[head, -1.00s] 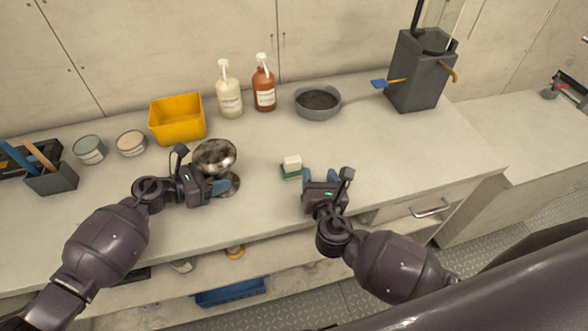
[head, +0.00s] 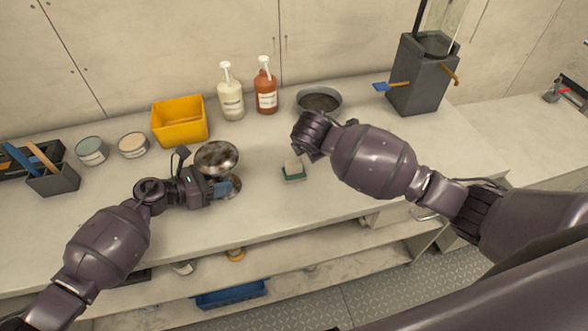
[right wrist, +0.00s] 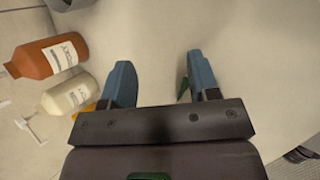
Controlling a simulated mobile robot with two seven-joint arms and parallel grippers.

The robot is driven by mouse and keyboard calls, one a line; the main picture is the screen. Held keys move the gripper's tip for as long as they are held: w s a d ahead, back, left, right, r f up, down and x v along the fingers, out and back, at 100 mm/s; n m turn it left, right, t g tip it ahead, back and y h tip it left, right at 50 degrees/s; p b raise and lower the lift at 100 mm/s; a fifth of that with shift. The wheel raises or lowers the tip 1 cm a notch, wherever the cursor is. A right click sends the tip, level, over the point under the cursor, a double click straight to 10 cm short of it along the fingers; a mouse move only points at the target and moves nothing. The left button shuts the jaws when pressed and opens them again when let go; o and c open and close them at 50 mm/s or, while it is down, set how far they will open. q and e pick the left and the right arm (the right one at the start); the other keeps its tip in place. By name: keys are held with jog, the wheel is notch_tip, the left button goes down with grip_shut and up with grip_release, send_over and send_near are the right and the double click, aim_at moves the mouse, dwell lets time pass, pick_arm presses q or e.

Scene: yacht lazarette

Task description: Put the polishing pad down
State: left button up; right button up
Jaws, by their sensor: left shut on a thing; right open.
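The polishing pad appears to be the small block with a pale top and green lower part (head: 293,172), resting on the counter in the middle of the head view. A bit of green (right wrist: 183,91) shows beside one finger in the right wrist view. My left gripper (head: 222,187) is shut on the stem of a tarnished metal goblet (head: 216,156), which looks upright on the counter.
Behind stand a yellow bin (head: 180,122), a cream bottle (head: 231,96), an orange bottle (head: 266,88) and a dark-filled grey bowl (head: 319,100). Two tins (head: 132,145) and a tool holder (head: 55,180) are at left, a grey container (head: 420,75) at right. The counter around the pad is clear.

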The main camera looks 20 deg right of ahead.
aim_at(294, 162)
jog(key=s+a+r+m+g+y, duration=0.25)
jog(key=a+r+g, duration=0.3)
jog(key=r, duration=0.35)
jog(key=shift+g, duration=0.45)
jog(key=f, duration=0.7)
jog(key=shift+w, duration=0.25)
jog(key=shift+s+f, duration=0.2)
jog(key=shift+f, duration=1.15)
jog(key=shift+s+f, duration=0.15)
jog(key=shift+f, duration=1.15)
jog(key=shift+c, duration=0.4)
grip_shut()
jog(key=shift+r, duration=5.05)
